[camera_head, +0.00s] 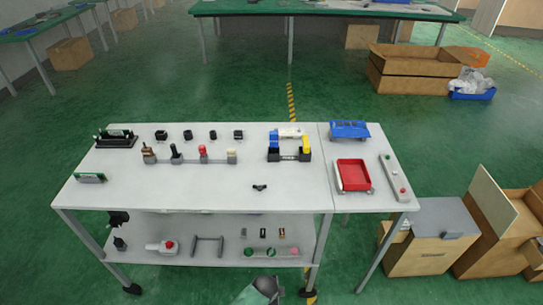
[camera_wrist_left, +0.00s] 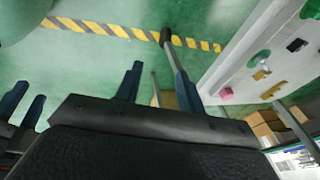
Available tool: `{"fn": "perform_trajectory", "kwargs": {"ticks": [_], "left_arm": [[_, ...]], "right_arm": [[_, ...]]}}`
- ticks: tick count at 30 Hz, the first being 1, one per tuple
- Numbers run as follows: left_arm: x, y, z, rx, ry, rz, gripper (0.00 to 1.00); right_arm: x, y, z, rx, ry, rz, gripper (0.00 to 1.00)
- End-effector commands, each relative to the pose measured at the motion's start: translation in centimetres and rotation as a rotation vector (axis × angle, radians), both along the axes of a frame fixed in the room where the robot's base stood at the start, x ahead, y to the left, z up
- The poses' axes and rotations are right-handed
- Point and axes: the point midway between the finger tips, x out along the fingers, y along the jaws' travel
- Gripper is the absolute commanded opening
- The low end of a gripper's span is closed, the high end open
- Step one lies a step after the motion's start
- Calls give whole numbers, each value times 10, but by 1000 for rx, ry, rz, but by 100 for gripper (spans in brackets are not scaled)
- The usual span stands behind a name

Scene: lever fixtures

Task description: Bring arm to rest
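My left gripper (camera_wrist_left: 158,78) shows in the left wrist view. Its two dark blue fingers stand apart with nothing between them, over the green floor beside the table's lower shelf. At the left edge of that view, a second pair of dark blue fingers, which appears to be my right gripper (camera_wrist_left: 24,105), also stands apart and empty. Neither gripper's fingers can be made out in the head view. A grey rounded part at the bottom of the head view appears to be mine. No gripper is seen touching anything.
A white table (camera_head: 210,191) carries lever fixtures (camera_head: 203,154), a red tray (camera_head: 353,175) and a blue rack (camera_head: 349,130). Its lower shelf (camera_head: 220,246) holds small parts. Cardboard boxes (camera_head: 430,246) stand at right. In the wrist view, a table leg (camera_wrist_left: 156,90) stands near the left fingers.

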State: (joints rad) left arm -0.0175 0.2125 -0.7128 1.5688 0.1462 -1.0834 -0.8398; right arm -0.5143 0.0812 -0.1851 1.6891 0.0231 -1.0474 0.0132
Motion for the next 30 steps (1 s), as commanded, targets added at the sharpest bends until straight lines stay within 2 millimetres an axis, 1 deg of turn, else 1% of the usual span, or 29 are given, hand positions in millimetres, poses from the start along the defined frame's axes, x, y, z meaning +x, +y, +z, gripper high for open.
{"fn": "perform_trajectory", "kwargs": {"ticks": [1, 5, 8, 11, 15, 18, 21, 25, 27, 30], "left_arm": [[-14, 7, -7, -24, 30, 86, 39], [-43, 33, -21, -71, 96, 318, 39], [-68, 56, -33, -98, 145, 496, 39], [-96, 82, -44, -118, 191, 679, 39], [-140, 123, -60, -131, 247, 932, 39], [-171, 150, -68, -133, 276, 1092, 39], [-195, 173, -74, -128, 294, 1213, 39], [-214, 190, -78, -125, 304, 1308, 39], [-219, 194, -79, -123, 307, 1331, 39], [-220, 195, -79, -123, 307, 1340, 39]], "right_arm": [[0, 1, 0, 1, 0, -1, 36], [0, 2, 0, 2, -1, -1, 36], [0, 1, 0, 1, -1, -1, 36], [0, -1, 0, -1, 0, 1, 36], [0, -5, 0, -5, -1, 3, 36], [0, -8, 0, -10, -1, 6, 36], [0, -10, 0, -13, -1, 7, 36], [0, -9, 0, -12, -1, 7, 36], [1, -8, 0, -10, -1, 6, 36], [1, -5, 0, -6, -1, 3, 36]]}}
